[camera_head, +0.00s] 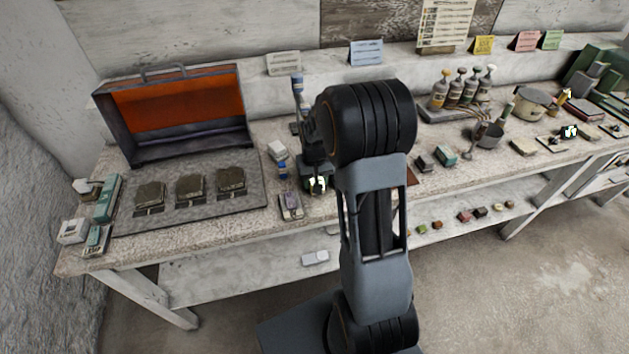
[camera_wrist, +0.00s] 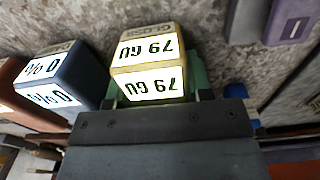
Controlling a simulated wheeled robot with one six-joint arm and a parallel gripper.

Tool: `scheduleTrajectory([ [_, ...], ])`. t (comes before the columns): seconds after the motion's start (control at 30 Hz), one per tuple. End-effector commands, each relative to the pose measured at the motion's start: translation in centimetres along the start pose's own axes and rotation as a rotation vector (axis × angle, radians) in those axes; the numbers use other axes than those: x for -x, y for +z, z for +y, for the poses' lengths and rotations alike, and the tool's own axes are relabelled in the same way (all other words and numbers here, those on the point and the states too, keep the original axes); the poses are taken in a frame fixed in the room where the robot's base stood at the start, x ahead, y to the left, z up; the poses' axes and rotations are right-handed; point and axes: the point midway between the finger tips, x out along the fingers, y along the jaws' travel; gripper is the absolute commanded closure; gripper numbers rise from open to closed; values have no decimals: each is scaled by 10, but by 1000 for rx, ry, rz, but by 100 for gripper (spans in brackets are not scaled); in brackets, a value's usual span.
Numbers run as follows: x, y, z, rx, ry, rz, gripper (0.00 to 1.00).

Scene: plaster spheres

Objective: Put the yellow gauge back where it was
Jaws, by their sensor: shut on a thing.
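The yellow gauge (camera_wrist: 148,58) is in the middle of the wrist view, a small pale-yellow block with lit faces reading "79 GU" upside down. My gripper (camera_wrist: 155,88) is shut on it; green parts show at its sides, and the dark gripper body covers the lower part of the view. In the head view my gripper (camera_head: 315,172) is low over the bench front, left of my arm, with a lit face (camera_head: 317,184) at its tip. Whether the gauge touches the bench cannot be told.
A dark blue gauge (camera_wrist: 62,78) reading "0 %" is left of the yellow one. A purple-topped block (camera_head: 291,203) stands near the bench's front edge. An open orange-lined case (camera_head: 178,102) and a grey mat (camera_head: 225,205) with three dark blocks are left. Bottles (camera_head: 461,88) and a pot (camera_head: 533,100) stand right.

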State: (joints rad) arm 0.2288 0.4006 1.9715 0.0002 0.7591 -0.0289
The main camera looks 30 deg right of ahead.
Motion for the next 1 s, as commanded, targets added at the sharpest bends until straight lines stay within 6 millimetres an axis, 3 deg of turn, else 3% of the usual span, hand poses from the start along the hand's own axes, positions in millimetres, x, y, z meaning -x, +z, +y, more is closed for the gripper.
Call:
scheduleTrajectory([
  [0.07, -11, 4, 0, 0, 0, -14, 72],
  [0.1, -12, 5, 0, 0, 0, -16, 52],
  [0.3, -12, 5, 0, 0, 0, -18, 34],
  [0.43, -1, 5, 0, 0, 0, -18, 34],
  [0.47, 4, 5, 0, 0, 0, -18, 28],
  [0.53, 12, 4, 0, 0, 0, -13, 28],
  [0.8, 70, 2, 0, 0, 0, -8, 28],
  [1.0, 103, 1, 0, 0, 0, -8, 28],
])
